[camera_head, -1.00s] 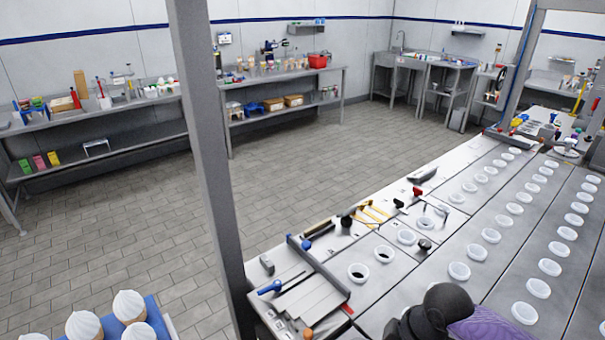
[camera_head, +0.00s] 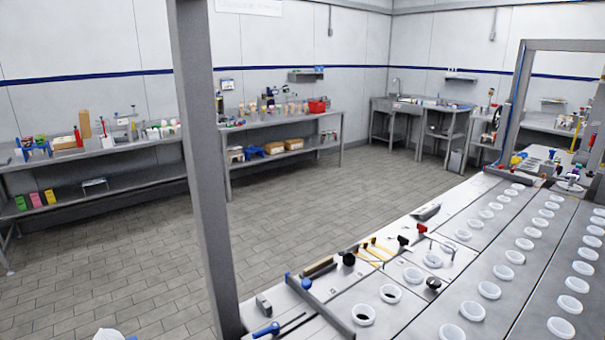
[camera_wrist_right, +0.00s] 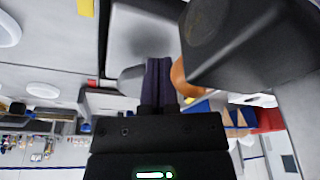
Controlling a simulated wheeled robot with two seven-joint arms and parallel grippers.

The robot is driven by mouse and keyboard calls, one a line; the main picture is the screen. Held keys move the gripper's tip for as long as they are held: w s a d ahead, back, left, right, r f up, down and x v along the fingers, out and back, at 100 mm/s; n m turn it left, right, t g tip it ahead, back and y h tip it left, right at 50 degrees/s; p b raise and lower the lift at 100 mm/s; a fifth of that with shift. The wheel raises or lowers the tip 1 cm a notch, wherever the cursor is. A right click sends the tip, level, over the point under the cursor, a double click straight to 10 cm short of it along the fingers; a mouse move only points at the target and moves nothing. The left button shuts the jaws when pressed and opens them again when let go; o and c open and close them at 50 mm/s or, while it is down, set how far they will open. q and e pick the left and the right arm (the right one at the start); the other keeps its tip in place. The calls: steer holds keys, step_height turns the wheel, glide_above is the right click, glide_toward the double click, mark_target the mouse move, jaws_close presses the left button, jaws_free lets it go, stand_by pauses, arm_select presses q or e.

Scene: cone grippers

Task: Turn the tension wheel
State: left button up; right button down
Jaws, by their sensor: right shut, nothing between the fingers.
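A dark round wheel (camera_head: 497,117) stands upright by the far right end of the line, beside the far bench. It is small in the head view, and I cannot tell for sure that it is the tension wheel. My right gripper (camera_wrist_right: 158,66) shows in the wrist view, its dark fingers together and holding nothing. A rounded orange thing (camera_wrist_right: 182,78) lies just right of the fingers in that picture, beside a large black block (camera_wrist_right: 250,42). I cannot tell whether the fingers touch either. My left gripper is in neither view.
A long steel worktop with rows of white cups (camera_head: 489,290) runs along the right. A grey post (camera_head: 205,170) stands close in front. Hand tools (camera_head: 370,252) lie along the worktop's left edge. Benches (camera_head: 280,122) line the back wall. The tiled floor (camera_head: 290,215) between is clear.

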steer(key=shift+w+a, duration=0.1)
steer(key=shift+w, duration=0.05)
stand_by(0.4)
steer(key=shift+w+d, duration=0.2)
steer(key=shift+w, duration=0.1)
steer(key=shift+w+d+p, duration=0.2)
steer(key=shift+w+p, duration=0.1)
steer(key=shift+p, duration=0.1)
steer(key=shift+w+d, duration=0.3)
steer(key=shift+w, duration=0.95)
